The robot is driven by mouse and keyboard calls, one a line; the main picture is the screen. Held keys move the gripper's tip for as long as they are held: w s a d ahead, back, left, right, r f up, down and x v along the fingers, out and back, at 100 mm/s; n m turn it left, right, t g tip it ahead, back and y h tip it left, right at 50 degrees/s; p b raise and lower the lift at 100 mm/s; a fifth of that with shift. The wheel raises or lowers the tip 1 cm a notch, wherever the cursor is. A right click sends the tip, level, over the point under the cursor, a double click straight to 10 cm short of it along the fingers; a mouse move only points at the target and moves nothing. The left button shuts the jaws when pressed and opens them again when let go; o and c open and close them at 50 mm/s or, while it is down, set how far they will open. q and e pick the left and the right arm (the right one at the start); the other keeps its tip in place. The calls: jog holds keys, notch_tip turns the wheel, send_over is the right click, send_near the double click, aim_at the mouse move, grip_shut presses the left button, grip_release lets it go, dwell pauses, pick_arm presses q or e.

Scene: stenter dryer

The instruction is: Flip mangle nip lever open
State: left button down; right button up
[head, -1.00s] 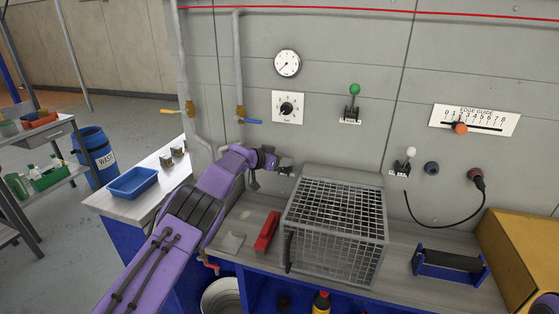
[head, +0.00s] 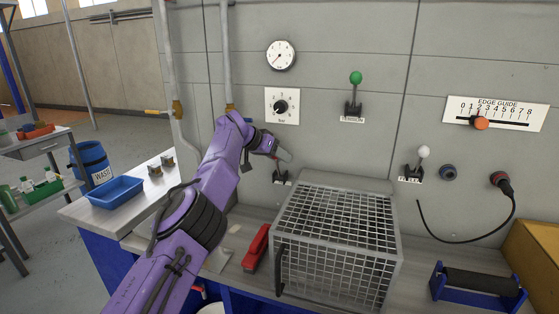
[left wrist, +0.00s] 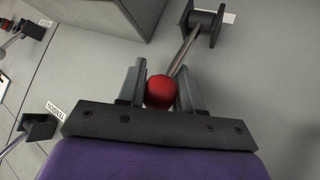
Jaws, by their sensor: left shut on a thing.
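A lever with a red ball knob (left wrist: 160,91) and a metal rod shows in the left wrist view. Its dark bracket (left wrist: 204,25) is fixed to the grey wall, with a white label beside it that I cannot read. The bracket also shows in the head view (head: 281,177), low on the wall behind the wire cage. My left gripper (head: 286,156) is just above that bracket, and the knob is mostly hidden there. In the left wrist view the gripper's fingers (left wrist: 161,88) are shut on either side of the red knob. My right gripper is not in view.
The wire cage (head: 337,239) stands on the bench just below the gripper. A green-knobbed lever (head: 355,97) and a white-knobbed lever (head: 416,165) are on the wall to the right. A red object (head: 257,247) and a blue tray (head: 116,192) lie left. A pipe (head: 226,60) runs behind my arm.

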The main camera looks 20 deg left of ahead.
pick_arm(q)
jog(key=c, duration=0.8)
grip_release()
jog(key=shift+s+a+r+b, duration=0.15)
jog(key=shift+b, duration=0.15)
jog(key=shift+s+a+r+b, duration=0.25)
jog(key=shift+s+a+b, duration=0.9)
jog(key=shift+s, duration=0.8)
jog(key=shift+s+a+r+b, duration=0.3)
jog(key=shift+s+a+b, duration=0.5)
jog(key=shift+s+a, duration=0.8)
jog(key=shift+s+a+r+b, duration=0.25)
jog(key=shift+s+a+b, duration=0.75)
jog(key=shift+s, duration=1.25)
